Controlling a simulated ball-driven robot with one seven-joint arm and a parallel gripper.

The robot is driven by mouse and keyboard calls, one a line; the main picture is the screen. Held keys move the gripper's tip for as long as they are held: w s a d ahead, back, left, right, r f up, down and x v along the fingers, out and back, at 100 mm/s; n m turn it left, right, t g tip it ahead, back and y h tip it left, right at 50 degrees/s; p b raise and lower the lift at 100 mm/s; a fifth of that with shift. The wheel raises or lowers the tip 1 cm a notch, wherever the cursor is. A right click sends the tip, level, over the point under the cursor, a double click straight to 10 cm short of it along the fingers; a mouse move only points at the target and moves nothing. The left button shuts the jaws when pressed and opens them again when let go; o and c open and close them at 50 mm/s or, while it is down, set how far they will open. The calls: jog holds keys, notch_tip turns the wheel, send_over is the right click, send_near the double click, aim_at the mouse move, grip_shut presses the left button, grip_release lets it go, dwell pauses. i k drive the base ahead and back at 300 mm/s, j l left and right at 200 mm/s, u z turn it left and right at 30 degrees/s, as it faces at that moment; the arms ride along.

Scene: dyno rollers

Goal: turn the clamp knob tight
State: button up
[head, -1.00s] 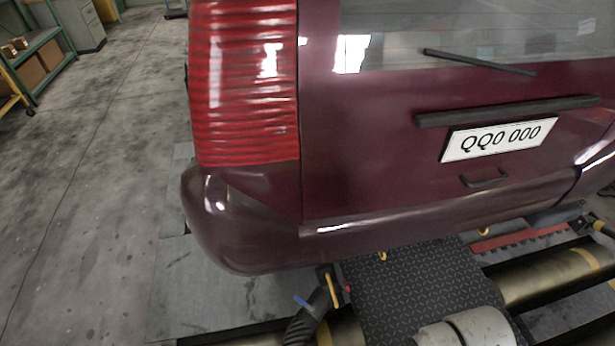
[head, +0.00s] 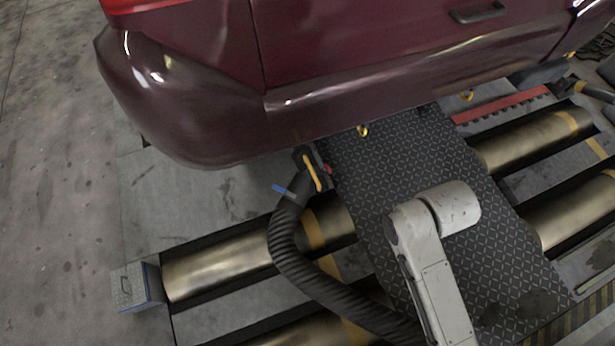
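A black ribbed hose (head: 300,262) runs up to a dark fitting (head: 303,160) under the maroon car's rear bumper. A blue lever (head: 283,190) sticks out to the left near the hose end. I cannot tell which of these small parts is the clamp knob. My pale grey arm shows at the lower right, to the right of the hose. My gripper is not in view.
The maroon car's bumper (head: 190,110) overhangs the fitting. Brass rollers (head: 225,262) lie in the floor on both sides of a dark patterned plate (head: 400,165). A small grey box (head: 135,288) stands at the left roller's end. Open concrete floor (head: 50,200) lies left.

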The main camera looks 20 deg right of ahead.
aim_at(328, 168)
jog(key=l+u, duration=0.15)
jog(key=l, duration=0.35)
jog(key=l+u, duration=0.2)
jog(key=l, duration=0.25)
jog(key=k+l+u, duration=0.15)
jog(key=l, duration=0.35)
jog(key=l+u, duration=0.2)
jog(key=l, duration=0.25)
jog(key=k+l+u, duration=0.15)
jog(key=l, duration=0.3)
jog(key=k+l+u, duration=0.2)
jog(key=l, duration=0.25)
jog(key=i+l+u, duration=0.15)
jog(key=i+l, duration=0.3)
jog(key=i, duration=0.15)
